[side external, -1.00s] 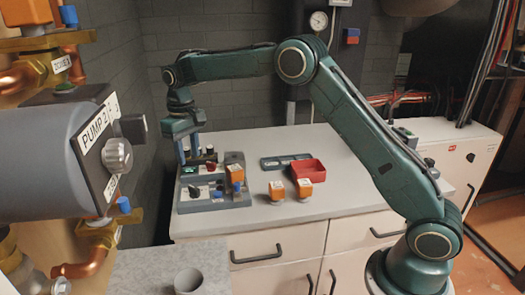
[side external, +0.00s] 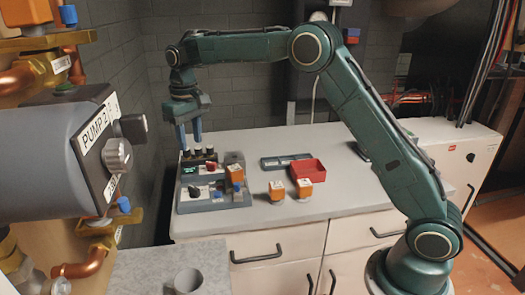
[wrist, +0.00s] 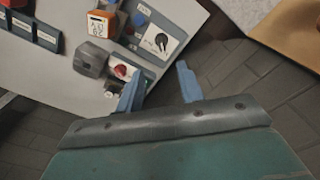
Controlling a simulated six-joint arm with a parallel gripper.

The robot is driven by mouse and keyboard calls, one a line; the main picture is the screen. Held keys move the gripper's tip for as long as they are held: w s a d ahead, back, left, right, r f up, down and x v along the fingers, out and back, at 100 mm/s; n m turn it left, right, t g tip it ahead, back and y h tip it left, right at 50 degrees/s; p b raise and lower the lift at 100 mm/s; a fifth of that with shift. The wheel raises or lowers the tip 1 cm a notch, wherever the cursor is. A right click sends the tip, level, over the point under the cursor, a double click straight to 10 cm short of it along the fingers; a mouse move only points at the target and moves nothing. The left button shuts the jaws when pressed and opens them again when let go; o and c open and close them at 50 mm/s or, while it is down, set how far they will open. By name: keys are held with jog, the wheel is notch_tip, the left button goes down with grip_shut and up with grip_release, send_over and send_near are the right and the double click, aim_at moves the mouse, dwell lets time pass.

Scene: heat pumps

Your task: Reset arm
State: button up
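My gripper (side external: 189,135) has two blue fingers pointing down above the back of the grey control panel (side external: 215,203). The fingers stand apart with nothing between them, and they look clear of the panel. In the wrist view my gripper (wrist: 158,88) also shows its fingers spread and empty. The panel carries a red knob (wrist: 121,72), a black dial (wrist: 161,42) and an orange block (side external: 235,174). A row of small black-topped parts (side external: 198,154) stands at the panel's back, just below the fingers.
The large grey pump (side external: 40,155) fills the left foreground.

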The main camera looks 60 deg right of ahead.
jog(key=s+d+r+t, duration=0.1)
jog(key=s+r, duration=0.5)
jog(key=s, duration=0.3)
jog(key=s+d+r+t, duration=0.1)
jog(key=s+r+t, duration=0.1)
jog(key=s+r, duration=0.5)
jog(key=s+f+t, duration=0.1)
jog(key=s+f, duration=0.2)
jog(key=s, duration=0.8)
jog(key=s+f+t, duration=0.1)
jog(key=s+f, duration=0.3)
jog(key=s, duration=0.7)
jog(key=shift+s+d+f, duration=0.2)
jog(key=shift+s+f, duration=0.05)
jog(key=shift+s, duration=0.05)
